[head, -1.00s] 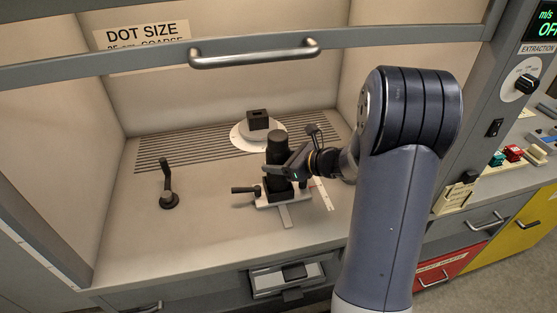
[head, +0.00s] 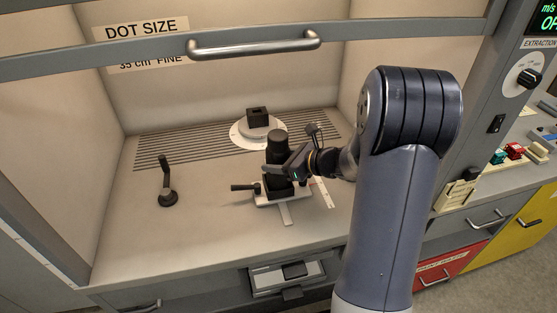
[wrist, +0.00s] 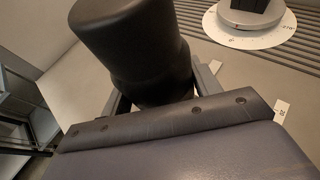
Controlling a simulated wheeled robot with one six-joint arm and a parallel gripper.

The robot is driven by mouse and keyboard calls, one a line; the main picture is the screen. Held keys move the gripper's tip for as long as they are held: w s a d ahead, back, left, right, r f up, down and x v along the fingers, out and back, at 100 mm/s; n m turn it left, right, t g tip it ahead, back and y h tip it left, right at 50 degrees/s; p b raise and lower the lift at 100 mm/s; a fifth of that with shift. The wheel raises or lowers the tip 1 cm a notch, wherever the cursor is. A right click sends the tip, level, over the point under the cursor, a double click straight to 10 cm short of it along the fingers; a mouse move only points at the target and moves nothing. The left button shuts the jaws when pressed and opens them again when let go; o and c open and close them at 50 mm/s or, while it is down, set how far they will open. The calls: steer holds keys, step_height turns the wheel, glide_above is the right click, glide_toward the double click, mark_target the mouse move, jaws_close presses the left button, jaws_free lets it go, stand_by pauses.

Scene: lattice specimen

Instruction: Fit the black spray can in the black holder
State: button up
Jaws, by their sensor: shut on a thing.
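The black spray can (head: 277,147) stands upright, with its lower part at the black holder (head: 279,187) on a pale sliding base (head: 283,201). My gripper (head: 290,172) is shut on the can from the right side. In the wrist view the can (wrist: 135,50) fills the upper middle, between my gripper's fingers (wrist: 155,98). The can's bottom is hidden, so I cannot tell how deep it sits in the holder.
A dark block (head: 258,117) sits on a round white turntable (head: 262,131) behind the can. A black lever (head: 167,188) stands on the left of the hood floor. The hood's sash handle (head: 253,45) crosses above.

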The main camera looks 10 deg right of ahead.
steer(key=shift+f, duration=0.15)
steer(key=o, duration=1.1)
steer(key=shift+o, duration=0.3)
steer(key=shift+o, duration=1.2)
steer(key=shift+d, duration=0.1)
steer(key=p+v, duration=0.1)
steer(key=v, duration=0.4)
steer(key=shift+s, duration=0.15)
